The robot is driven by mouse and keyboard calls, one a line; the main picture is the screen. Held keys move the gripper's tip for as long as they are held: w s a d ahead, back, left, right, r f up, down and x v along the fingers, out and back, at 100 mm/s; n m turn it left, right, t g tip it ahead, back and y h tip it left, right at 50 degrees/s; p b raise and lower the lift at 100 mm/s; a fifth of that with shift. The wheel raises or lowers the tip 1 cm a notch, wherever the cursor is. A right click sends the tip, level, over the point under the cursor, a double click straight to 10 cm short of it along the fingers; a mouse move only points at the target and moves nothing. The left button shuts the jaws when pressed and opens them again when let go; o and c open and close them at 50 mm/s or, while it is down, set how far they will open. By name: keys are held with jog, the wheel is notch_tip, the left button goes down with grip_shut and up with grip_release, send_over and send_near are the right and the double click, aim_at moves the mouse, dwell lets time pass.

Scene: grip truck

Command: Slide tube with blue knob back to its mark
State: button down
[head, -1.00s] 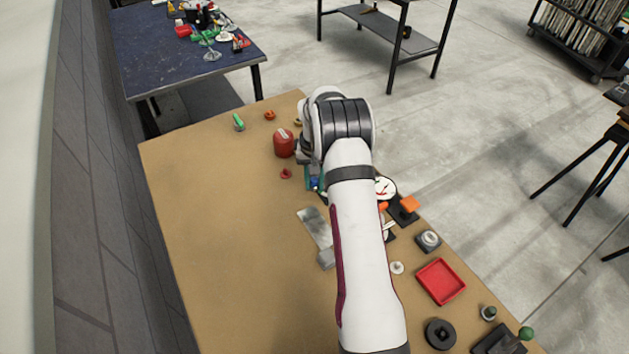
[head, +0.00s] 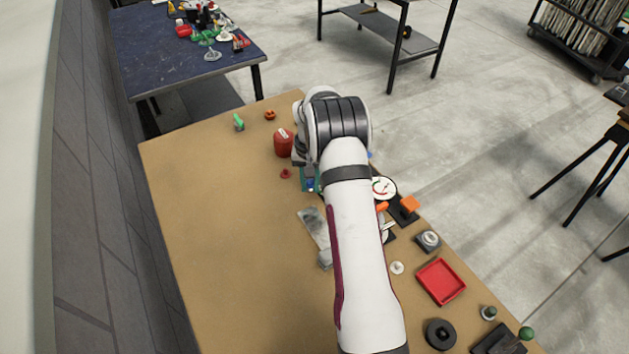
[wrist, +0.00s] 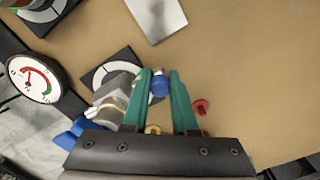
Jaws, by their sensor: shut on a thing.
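My gripper (wrist: 165,75) has two teal fingers, with the blue knob (wrist: 159,86) between them near the tips. In the head view my gripper (head: 309,184) is mostly hidden under my arm, with a bit of blue at its tips. A grey-white faceted body (wrist: 118,86) with a pale ring stands just left of the fingers, by a black plate with a white dial face (wrist: 100,72). I cannot tell which part is the tube or how it joins the knob, and I make out no clear mark.
A round gauge (wrist: 33,80) is at the left of the wrist view. A metal plate (head: 313,226) lies nearby. A small red knob (head: 286,173) and a red canister (head: 284,143) stand left of my gripper. A red tray (head: 441,282) is at the right.

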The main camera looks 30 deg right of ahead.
jog(key=shift+a, duration=0.85)
jog(key=c, duration=1)
grip_release()
notch_tip(320, 180, up, 16)
jog(key=shift+f, duration=0.1)
